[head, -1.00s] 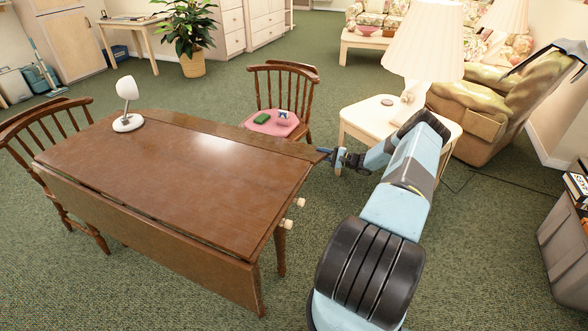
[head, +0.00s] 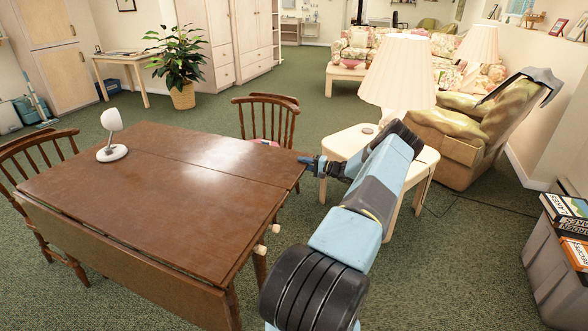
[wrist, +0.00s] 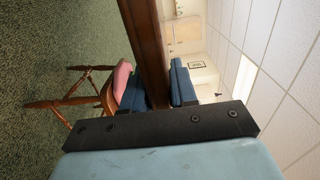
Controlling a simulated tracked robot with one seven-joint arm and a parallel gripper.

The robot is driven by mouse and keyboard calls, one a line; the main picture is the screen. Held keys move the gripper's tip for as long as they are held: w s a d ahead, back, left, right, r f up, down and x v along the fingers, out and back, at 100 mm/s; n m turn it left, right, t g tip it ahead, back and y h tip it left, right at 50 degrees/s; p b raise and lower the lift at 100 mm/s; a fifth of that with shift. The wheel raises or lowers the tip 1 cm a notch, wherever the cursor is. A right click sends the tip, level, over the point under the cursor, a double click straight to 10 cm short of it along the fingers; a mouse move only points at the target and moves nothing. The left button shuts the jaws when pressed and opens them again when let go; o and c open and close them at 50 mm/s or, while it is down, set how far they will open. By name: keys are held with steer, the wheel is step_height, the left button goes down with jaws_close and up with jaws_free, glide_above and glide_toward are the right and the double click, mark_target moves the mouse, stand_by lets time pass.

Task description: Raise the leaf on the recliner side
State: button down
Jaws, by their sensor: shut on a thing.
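The brown drop-leaf table (head: 130,185) stands at left. Its far leaf (head: 215,150), on the recliner side, is up and looks about level with the top, with a seam between them. Its near leaf (head: 120,265) hangs down. My gripper (head: 304,161) is at the right outer corner of the far leaf. In the wrist view its two blue fingers (wrist: 158,84) are shut on the leaf's edge, one on each face. Two pale knobs, an upper one (head: 275,228) and a lower one (head: 260,249), stick out at the table's right end. The leaf's underside is hidden in the head view.
A wooden chair (head: 268,113) stands close behind the far leaf, another chair (head: 40,150) at left. A side table (head: 345,145) with a lamp stands behind my arm, and the recliner (head: 460,135) beyond. A grey bin (head: 555,265) with books is at right.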

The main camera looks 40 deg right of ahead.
steer(key=shift+s, duration=0.15)
steer(key=c, duration=1)
jaws_free()
steer(key=shift+a+r, duration=0.1)
steer(key=v, duration=1.3)
steer(key=shift+s, duration=0.3)
steer(key=shift+w, duration=0.1)
